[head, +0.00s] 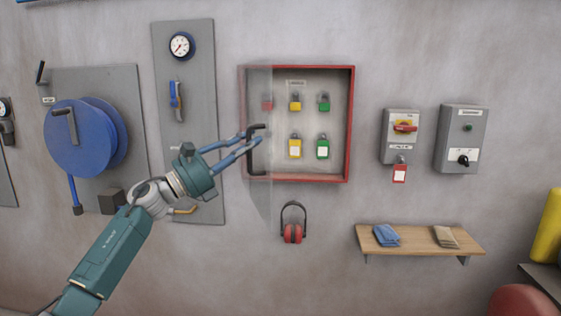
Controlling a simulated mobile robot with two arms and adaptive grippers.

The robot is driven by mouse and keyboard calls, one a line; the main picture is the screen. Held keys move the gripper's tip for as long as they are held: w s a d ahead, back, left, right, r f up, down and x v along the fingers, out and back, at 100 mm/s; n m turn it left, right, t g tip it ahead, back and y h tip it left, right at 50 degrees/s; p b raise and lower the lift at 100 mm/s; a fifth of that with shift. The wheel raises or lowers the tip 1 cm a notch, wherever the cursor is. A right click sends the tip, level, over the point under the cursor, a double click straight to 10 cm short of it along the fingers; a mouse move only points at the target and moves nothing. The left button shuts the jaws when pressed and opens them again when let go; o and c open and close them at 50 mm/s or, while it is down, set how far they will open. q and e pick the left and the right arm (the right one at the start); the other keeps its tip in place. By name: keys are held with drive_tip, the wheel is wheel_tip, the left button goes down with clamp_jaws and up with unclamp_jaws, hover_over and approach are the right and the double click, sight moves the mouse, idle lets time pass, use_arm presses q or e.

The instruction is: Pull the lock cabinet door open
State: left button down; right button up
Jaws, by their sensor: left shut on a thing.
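The lock cabinet (350,125) is a red-framed box on the wall with several padlocks inside. Its clear door (262,195) stands ajar, hinged at the left, its lower corner showing below the frame. A black bracket-shaped handle (257,174) sits on the door. My left gripper (255,138) reaches in from the lower left, its fingers closed on the upper part of the handle. The fingers cover part of the handle. My right gripper is not in view.
Red earmuffs (292,233) hang below the cabinet. A wooden shelf (415,240) with folded cloths is at lower right. A switch box (401,145) with a red padlock is right of the cabinet. A grey panel (195,60) with a gauge and a blue hose reel (80,138) are left.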

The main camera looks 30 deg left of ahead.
use_arm(q)
drive_tip(key=s+a+b, duration=0.4)
drive_tip(key=s+a, duration=0.2)
drive_tip(key=a, duration=0.6)
drive_tip(key=shift+s+a, duration=0.2)
drive_tip(key=shift+a, duration=0.15)
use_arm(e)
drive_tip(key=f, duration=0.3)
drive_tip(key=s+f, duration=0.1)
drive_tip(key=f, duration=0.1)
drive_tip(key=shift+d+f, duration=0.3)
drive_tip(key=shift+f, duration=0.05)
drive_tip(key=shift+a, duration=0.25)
use_arm(q)
drive_tip(key=c, duration=1.6)
unclamp_jaws()
